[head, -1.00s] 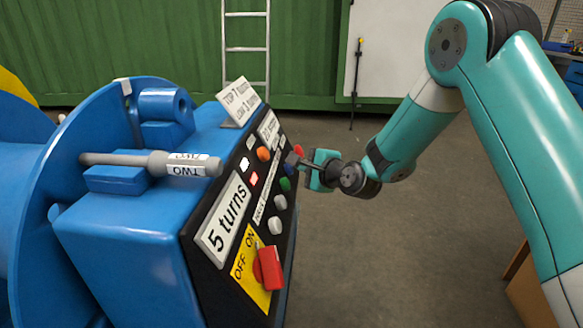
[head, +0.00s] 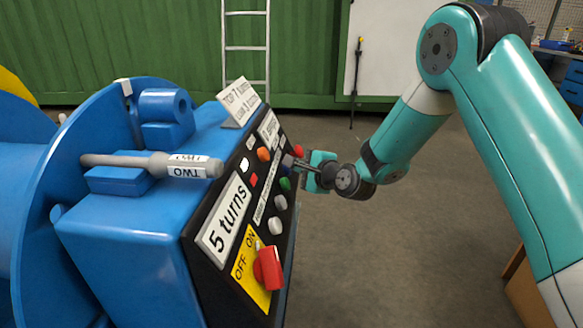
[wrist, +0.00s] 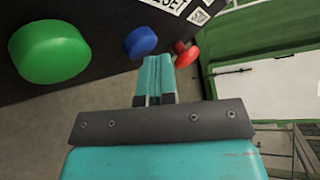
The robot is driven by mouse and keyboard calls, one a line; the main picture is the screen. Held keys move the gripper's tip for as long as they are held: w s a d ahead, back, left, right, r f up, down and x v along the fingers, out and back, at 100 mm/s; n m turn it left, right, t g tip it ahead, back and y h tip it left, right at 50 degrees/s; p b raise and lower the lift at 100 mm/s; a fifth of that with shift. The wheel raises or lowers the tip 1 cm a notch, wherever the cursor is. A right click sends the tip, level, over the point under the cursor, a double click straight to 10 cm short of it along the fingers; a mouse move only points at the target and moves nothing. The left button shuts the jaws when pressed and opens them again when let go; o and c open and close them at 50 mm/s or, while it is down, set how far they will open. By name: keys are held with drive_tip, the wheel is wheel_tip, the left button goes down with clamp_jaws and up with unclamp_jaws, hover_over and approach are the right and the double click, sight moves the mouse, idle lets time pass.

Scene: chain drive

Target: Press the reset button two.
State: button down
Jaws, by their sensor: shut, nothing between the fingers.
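The control panel (head: 215,262) is a dark sloped face on a blue machine, with a column of round buttons on its right side. In the wrist view a green button (wrist: 48,52), a blue button (wrist: 140,42) and a red button (wrist: 185,53) stick out of it. A label (wrist: 166,5) ending in "SET" is cut off by the top edge. I cannot read which button is number two. My gripper (wrist: 155,62) is shut and empty, its tips just below the blue button; whether they touch it I cannot tell. In the head view the gripper (head: 296,164) reaches the panel from the right.
The panel also has a "5 turns" sign (head: 223,219), an orange button (head: 264,154), white buttons (head: 276,226) and a red switch (head: 268,268) on a yellow OFF/ON plate. A grey handle marked TWO (head: 155,163) lies on the machine.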

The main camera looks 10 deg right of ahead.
idle(0.8)
drive_tip(key=shift+s+d+r, duration=0.3)
drive_tip(key=shift+d+r, duration=0.1)
drive_tip(key=shift+d, duration=0.3)
drive_tip(key=shift+s+d+r+b, duration=0.15)
drive_tip(key=shift+s+d+r, duration=0.2)
drive_tip(key=shift+d, duration=0.35)
drive_tip(key=shift+s+d+r+b, duration=0.1)
drive_tip(key=shift+d+r, duration=0.3)
drive_tip(key=shift+d, duration=0.35)
drive_tip(key=shift+s+d+r+b, duration=0.15)
drive_tip(key=shift+s+d+r, duration=0.2)
drive_tip(key=shift+d, duration=0.35)
drive_tip(key=shift+w, duration=0.1)
